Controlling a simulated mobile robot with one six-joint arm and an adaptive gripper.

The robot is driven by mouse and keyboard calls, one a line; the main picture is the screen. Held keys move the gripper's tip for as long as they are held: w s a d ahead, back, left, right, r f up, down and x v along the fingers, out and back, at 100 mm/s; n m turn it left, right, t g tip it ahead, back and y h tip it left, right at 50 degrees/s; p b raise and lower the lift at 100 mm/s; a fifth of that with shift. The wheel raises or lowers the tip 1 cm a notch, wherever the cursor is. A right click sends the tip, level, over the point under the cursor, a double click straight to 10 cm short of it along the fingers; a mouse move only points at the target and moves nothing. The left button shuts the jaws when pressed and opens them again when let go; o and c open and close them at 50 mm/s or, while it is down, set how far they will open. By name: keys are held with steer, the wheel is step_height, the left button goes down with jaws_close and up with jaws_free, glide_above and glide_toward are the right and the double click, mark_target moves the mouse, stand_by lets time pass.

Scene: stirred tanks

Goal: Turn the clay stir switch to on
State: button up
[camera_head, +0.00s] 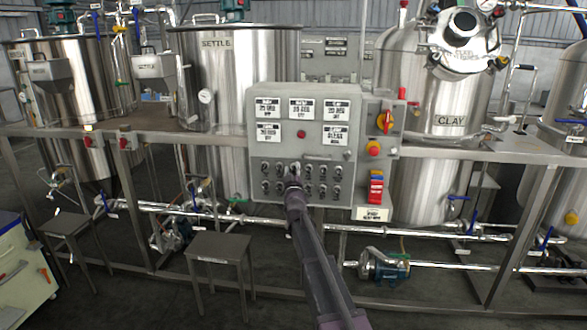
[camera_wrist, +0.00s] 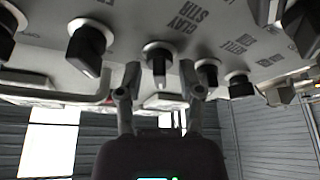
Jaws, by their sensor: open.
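The clay stir switch (camera_wrist: 158,64) is a dark knob on a pale round base in the wrist view. A "CLAY STIR" label (camera_wrist: 186,20) is printed on the panel just above and to the right of it. My gripper (camera_wrist: 159,76) is open, with one fingertip to the left of the knob and one to the right. I cannot tell whether the fingers touch it. In the head view my gripper (camera_head: 294,178) is at the knob rows of the grey control panel (camera_head: 340,180) and hides part of them. The switch's setting is not readable.
Neighbouring knobs (camera_wrist: 88,46) and (camera_wrist: 207,74) sit close on both sides. A steel clay tank (camera_head: 450,100) stands behind; a stool (camera_head: 218,246) is below.

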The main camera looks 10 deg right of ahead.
jaws_close()
